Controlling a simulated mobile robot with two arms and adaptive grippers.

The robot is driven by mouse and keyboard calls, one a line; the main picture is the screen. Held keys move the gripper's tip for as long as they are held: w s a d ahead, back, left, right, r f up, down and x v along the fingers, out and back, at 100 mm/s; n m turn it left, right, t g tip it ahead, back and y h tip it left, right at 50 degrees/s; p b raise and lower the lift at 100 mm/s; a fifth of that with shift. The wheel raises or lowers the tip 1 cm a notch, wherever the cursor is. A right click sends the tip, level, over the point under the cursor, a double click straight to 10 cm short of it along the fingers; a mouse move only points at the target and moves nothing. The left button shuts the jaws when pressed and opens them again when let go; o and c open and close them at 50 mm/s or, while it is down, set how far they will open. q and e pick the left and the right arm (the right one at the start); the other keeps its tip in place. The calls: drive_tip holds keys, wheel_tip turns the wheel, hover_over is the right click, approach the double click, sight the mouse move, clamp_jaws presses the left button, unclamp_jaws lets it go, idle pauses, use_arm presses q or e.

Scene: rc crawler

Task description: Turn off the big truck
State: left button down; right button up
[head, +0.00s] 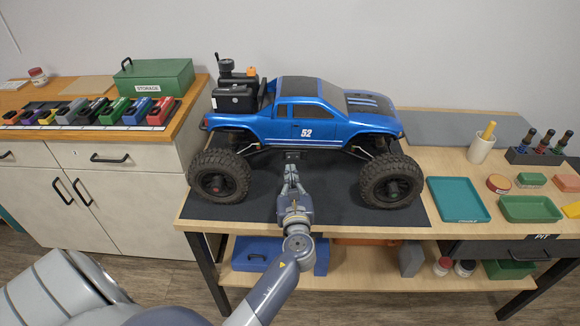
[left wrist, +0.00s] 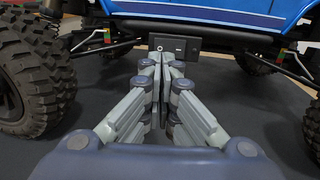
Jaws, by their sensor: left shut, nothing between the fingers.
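The big blue truck (head: 302,125), marked 52, stands on a dark mat (head: 260,212) on the wooden workbench, side-on to me. A small dark switch box (head: 292,155) sits low under its side, between the wheels. In the left wrist view the switch box (left wrist: 193,48) shows a pale round mark at its left part. My left gripper (head: 290,170) is shut and empty, pointing at the box from the front. In the left wrist view its fingertips (left wrist: 166,58) overlap the box's lower edge; I cannot tell whether they touch. My right gripper is not in view.
Suspension links (left wrist: 98,42) run beside the box. A teal tray (head: 459,200) and green tray (head: 530,209) lie right. A cabinet (head: 130,195) stands left.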

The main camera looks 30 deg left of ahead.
sight(289, 159)
use_arm(q)
drive_tip(key=shift+x, duration=1.85)
